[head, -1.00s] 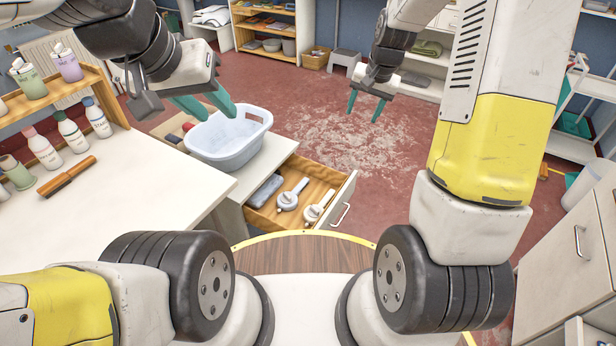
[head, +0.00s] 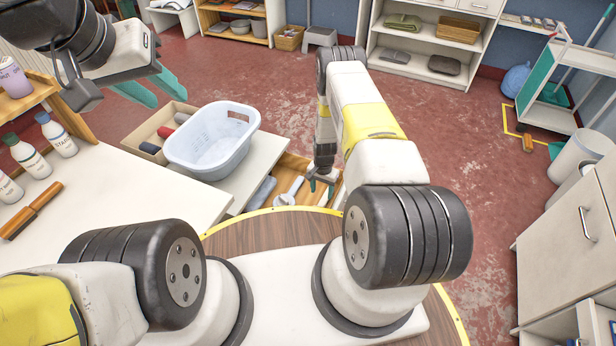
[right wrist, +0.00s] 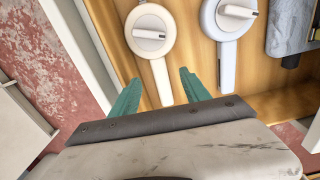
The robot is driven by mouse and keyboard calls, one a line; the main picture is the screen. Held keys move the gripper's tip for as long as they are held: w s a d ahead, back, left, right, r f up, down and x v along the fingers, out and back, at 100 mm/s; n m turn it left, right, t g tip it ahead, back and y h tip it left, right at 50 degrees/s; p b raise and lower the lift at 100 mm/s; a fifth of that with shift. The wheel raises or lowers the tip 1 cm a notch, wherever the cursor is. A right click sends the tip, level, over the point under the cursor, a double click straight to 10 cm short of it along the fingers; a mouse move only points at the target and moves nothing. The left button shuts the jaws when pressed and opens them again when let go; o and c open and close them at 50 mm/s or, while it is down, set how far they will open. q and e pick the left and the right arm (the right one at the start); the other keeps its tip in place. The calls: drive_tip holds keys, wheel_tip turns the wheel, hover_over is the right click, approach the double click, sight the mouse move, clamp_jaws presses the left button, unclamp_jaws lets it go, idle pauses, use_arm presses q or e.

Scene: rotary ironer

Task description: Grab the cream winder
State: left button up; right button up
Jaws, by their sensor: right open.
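The cream winder (right wrist: 160,75) lies in the open wooden drawer (head: 293,163), its round head with a pale knob near the top of the right wrist view. Its handle runs down between the two teal fingers of my right gripper (right wrist: 160,80), which is open, with gaps on both sides. How far the fingertips are above the handle is unclear. In the head view my right gripper (head: 321,186) is over the drawer and hides most of the cream winder. My left gripper (head: 152,94) is open and empty, up at the left near the laundry basket.
A blue-grey winder (right wrist: 228,45) lies beside the cream one, with a grey object (right wrist: 293,28) beyond it. The drawer's front panel (right wrist: 75,40) stands close to the gripper. A light blue basket (head: 215,140) sits on the counter above the drawer.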

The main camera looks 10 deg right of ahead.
sight(322, 204)
wheel_tip(322, 204, down, 8)
drive_tip(key=shift+d+r, duration=0.15)
drive_tip(key=shift+r, duration=0.1)
clamp_jaws()
idle(0.3)
